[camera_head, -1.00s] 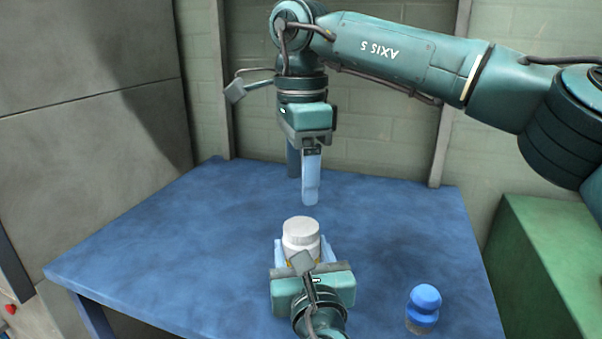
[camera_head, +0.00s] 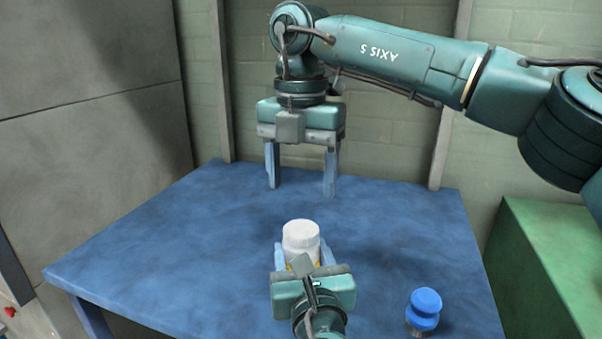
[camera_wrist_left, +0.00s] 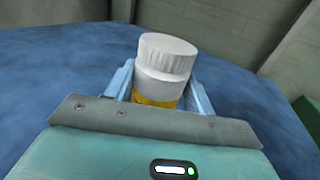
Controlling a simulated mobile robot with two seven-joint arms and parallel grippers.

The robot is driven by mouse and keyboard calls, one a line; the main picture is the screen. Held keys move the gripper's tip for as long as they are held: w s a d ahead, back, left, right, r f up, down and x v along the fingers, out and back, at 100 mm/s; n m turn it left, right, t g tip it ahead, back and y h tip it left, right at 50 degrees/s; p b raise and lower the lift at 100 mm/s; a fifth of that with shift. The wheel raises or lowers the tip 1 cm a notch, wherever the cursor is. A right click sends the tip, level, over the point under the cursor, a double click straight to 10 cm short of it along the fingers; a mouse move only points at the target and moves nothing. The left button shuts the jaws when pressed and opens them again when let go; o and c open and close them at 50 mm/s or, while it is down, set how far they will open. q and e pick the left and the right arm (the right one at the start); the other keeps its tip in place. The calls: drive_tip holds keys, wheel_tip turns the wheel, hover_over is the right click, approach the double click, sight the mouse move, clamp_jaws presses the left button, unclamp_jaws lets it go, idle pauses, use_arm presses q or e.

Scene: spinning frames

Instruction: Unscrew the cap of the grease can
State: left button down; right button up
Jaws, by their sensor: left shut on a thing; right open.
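The grease can (camera_head: 290,261) stands upright on the blue table, with a white ribbed cap (camera_head: 300,232) on top. In the left wrist view the can's yellow band (camera_wrist_left: 154,101) shows below the white cap (camera_wrist_left: 166,55). My left gripper (camera_head: 306,262) is shut around the can's body from the near side; its fingers show on both sides of the can. My right gripper (camera_head: 301,188) is open and empty, pointing down above the table, above and beyond the can, with its two fingers spread left and right. The can's lower front is hidden by my left gripper.
The blue table (camera_head: 160,235) is clear to the left and behind the can. A small blue-topped container (camera_head: 424,308) stands at the table's right front. A green box (camera_head: 535,265) stands right of the table, and a wall (camera_head: 390,140) is behind.

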sight(301, 228)
drive_tip(key=m, duration=0.6)
drive_tip(key=shift+m, duration=0.4)
drive_tip(key=m, duration=0.5)
drive_tip(key=shift+m, duration=0.3)
drive_tip(key=shift+f, duration=4)
drive_tip(key=shift+c, duration=0.4)
